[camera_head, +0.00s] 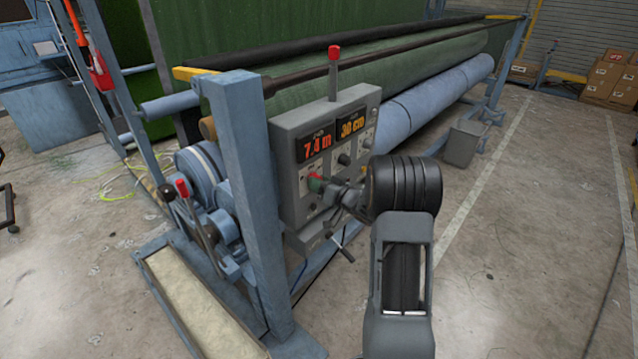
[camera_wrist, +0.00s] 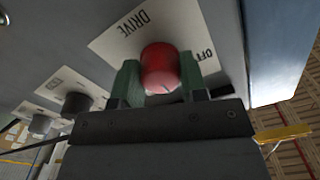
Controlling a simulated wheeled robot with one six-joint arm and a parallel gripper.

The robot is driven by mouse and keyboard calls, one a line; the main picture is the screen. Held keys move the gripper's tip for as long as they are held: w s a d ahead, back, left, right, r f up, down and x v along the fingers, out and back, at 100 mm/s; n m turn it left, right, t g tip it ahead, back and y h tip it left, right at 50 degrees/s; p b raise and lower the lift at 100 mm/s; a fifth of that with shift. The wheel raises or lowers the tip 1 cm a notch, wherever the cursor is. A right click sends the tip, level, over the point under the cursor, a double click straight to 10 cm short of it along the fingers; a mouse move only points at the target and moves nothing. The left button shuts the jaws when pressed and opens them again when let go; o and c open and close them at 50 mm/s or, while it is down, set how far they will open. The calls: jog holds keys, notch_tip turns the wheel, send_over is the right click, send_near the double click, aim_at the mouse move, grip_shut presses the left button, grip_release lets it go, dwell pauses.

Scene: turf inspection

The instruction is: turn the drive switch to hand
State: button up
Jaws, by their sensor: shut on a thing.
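The drive switch is a red round knob (camera_wrist: 160,66) on a pale plate (camera_wrist: 118,36) lettered "DRIVE" and "OFF" in the wrist view. My gripper (camera_wrist: 159,82) has its green fingers on either side of the knob and is shut on it. "OFF" stands to the right of the knob in that view; no "HAND" lettering can be read, and the knob's pointer is not clear. In the head view my gripper (camera_head: 317,182) is at the lower left of the grey control box (camera_head: 285,155), with the knob mostly hidden.
The box has displays reading "7.4 m" (camera_head: 316,144) and "30 cm" (camera_head: 352,126), and a red-topped lever (camera_head: 334,55) rises behind it. Black knobs (camera_wrist: 76,103) sit beside the drive switch. A blue post (camera_head: 248,180) stands left of the box.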

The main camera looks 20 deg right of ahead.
jog(key=o, duration=0.9)
jog(key=shift+d, duration=0.1)
jog(key=b+v, duration=0.2)
jog(key=v, duration=1.1)
jog(key=shift+s+r, duration=0.1)
jog(key=shift+s, duration=0.3)
